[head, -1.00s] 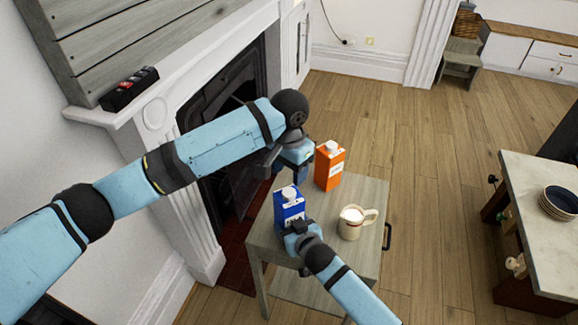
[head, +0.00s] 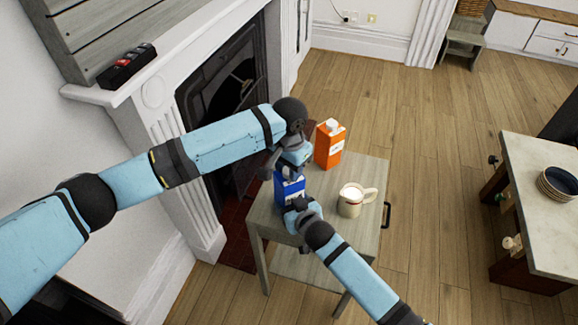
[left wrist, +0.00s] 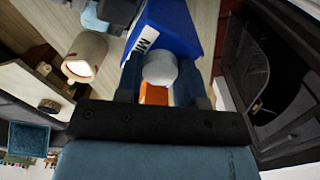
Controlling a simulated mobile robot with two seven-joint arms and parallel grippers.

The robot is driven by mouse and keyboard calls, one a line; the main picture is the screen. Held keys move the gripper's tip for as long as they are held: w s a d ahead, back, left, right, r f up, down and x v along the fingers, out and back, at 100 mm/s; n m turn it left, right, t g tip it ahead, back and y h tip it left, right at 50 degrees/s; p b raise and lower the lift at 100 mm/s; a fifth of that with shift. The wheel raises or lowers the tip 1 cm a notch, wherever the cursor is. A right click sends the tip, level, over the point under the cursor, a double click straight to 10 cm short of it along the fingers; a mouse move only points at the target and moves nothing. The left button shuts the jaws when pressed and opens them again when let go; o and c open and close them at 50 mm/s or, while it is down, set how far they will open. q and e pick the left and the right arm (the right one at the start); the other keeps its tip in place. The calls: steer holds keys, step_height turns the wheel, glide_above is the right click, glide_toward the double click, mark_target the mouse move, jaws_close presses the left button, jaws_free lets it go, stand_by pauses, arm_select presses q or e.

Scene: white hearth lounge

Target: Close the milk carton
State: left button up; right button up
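The blue milk carton (head: 289,188) stands upright on the small grey table (head: 262,216). Its white cap (left wrist: 160,70) shows in the left wrist view between the two fingers of my left gripper (left wrist: 161,82). In the head view my left gripper (head: 292,165) is right over the carton's top and hides the cap. Its fingers are apart, one on each side of the cap; I cannot tell whether they touch it. My right gripper (head: 297,206) is shut on the blue carton's body from the near side, and hides its lower part.
An orange carton (head: 328,147) stands behind, close to my left gripper. A cream jug (head: 350,204) with white contents stands right of the blue carton. The fireplace (head: 225,95) is at the left. A counter with dark bowls (head: 557,183) is at the right.

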arm_select(q)
steer(key=c, duration=0.3)
steer(key=o, duration=1.1)
steer(key=shift+r, duration=0.15)
step_height(320, 180, up, 12)
arm_select(e)
steer(key=o, duration=1.8)
steer(key=shift+s, duration=0.1)
